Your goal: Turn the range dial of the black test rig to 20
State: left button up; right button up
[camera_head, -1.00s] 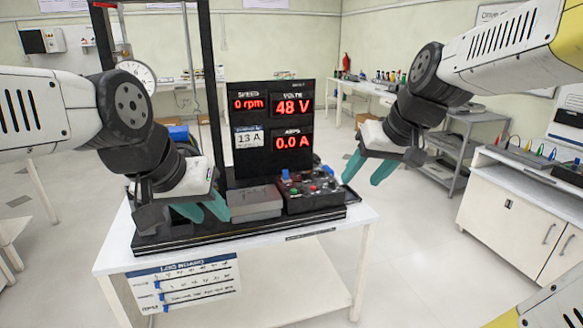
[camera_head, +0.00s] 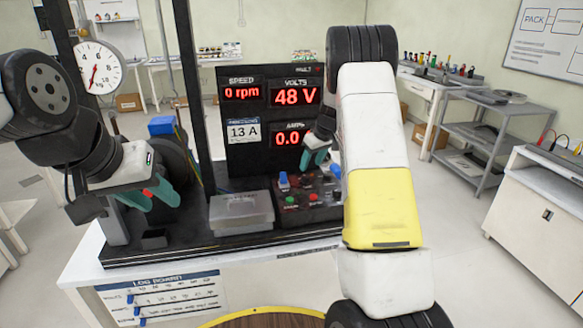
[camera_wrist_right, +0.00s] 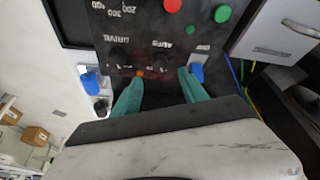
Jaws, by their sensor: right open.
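The black test rig (camera_head: 222,165) stands on the white bench, its control panel (camera_head: 310,208) at the front right. My right gripper (camera_head: 318,157) is at the back of that panel, partly behind my right arm. In the right wrist view, where the panel appears upside down, its teal fingers (camera_wrist_right: 160,92) are open. A dark knob (camera_wrist_right: 160,65) by the AMPS lettering lies between and beyond the fingertips; another (camera_wrist_right: 118,57) is by DRIVE. I cannot tell which is the range dial or read its setting.
Blue switches (camera_head: 283,180) flank the dark knobs, with green (camera_head: 291,201) and red (camera_head: 313,197) buttons in front. A grey-lidded box (camera_head: 241,212) sits left of the panel. The displays (camera_head: 270,95) read 0 rpm and 48 V.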

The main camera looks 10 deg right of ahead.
aim_at(306, 176)
jog(key=x, duration=0.7)
jog(key=shift+s+f, duration=0.1)
jog(key=shift+c, duration=0.4)
grip_shut()
